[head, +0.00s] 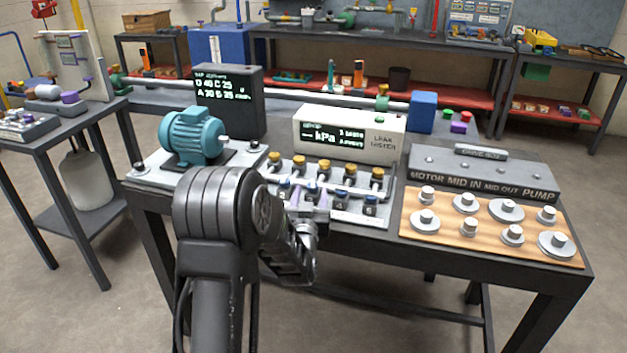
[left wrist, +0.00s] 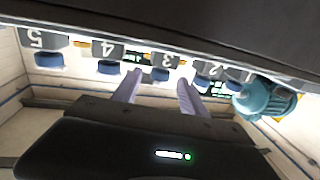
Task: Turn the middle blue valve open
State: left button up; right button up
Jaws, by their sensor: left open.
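A row of small valves with blue knobs on numbered dark blocks stands along the front of the manifold (head: 357,217) on the bench. The middle blue valve (left wrist: 161,74), by the block marked 3, shows in the left wrist view, which is upside down. My left gripper (left wrist: 158,80) is open, its two pale purple fingers one on each side of that knob. I cannot tell whether they touch it. In the head view my left gripper (head: 308,197) reaches the row and partly hides the middle valve. The knob's turn position is not readable. My right gripper is not in view.
Several brass-topped fittings (head: 324,168) stand just behind the row. A teal motor (head: 193,137) is at the left, a white leak tester (head: 348,135) behind. A wooden board (head: 485,215) with metal parts lies at the right. Neighbouring blue knob 4 (left wrist: 110,67) is close beside.

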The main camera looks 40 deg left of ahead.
aim_at(313, 183)
pick_arm(q)
jog(key=x, duration=0.7)
jog(key=shift+p, duration=0.3)
jog(key=shift+s, duration=0.1)
jog(key=shift+c, duration=0.3)
grip_shut()
